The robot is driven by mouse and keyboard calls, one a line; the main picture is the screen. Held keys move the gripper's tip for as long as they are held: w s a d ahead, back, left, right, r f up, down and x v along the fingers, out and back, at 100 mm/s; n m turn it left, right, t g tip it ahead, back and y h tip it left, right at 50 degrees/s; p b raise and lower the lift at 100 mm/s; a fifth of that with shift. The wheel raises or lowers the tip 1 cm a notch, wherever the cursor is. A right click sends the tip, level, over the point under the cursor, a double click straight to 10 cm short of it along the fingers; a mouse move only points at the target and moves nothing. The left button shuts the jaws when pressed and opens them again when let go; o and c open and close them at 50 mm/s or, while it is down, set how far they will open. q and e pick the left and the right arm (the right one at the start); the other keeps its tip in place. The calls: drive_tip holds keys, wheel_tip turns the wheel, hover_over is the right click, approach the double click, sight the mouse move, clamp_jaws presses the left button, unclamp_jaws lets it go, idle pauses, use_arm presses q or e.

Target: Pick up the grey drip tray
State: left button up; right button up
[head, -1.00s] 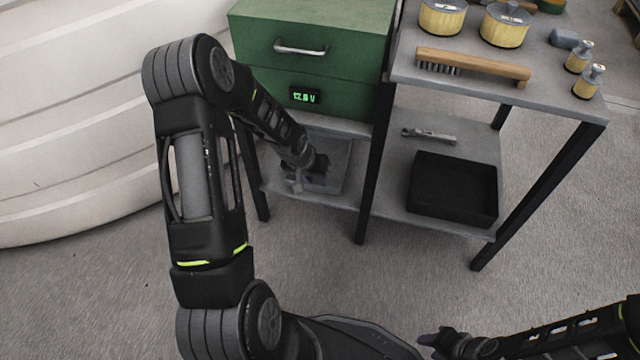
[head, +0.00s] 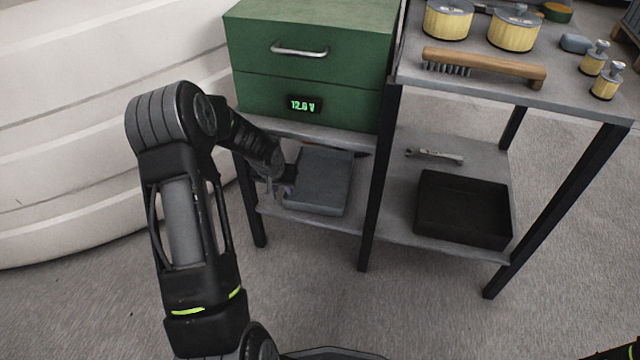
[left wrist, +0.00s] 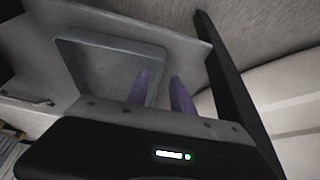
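The grey drip tray (head: 324,178) lies on the lower left shelf under the green cabinet. It also shows in the left wrist view (left wrist: 108,66). My left gripper (head: 277,189) is at the tray's left side, low over the shelf. In the left wrist view the fingers (left wrist: 160,86) stand apart, one over the tray and one outside its edge, with the rim between them. I cannot see either finger pressing on the rim. My right gripper is out of view; only a bit of my right arm shows at the bottom right corner.
A green cabinet (head: 310,65) stands above the tray. A dark shelf post (head: 375,190) is right of it. A black tray (head: 463,208) and a wrench (head: 435,155) lie on the lower right shelf. A brush (head: 485,66) and several yellow-sided items are on top.

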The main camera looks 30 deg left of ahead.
use_arm(q)
drive_tip(key=b+x, duration=0.3)
drive_tip(key=x, duration=0.2)
drive_tip(key=shift+a+f, duration=0.15)
drive_tip(key=shift+w, duration=0.1)
drive_tip(key=shift+c, duration=0.5)
clamp_jaws()
idle(1.4)
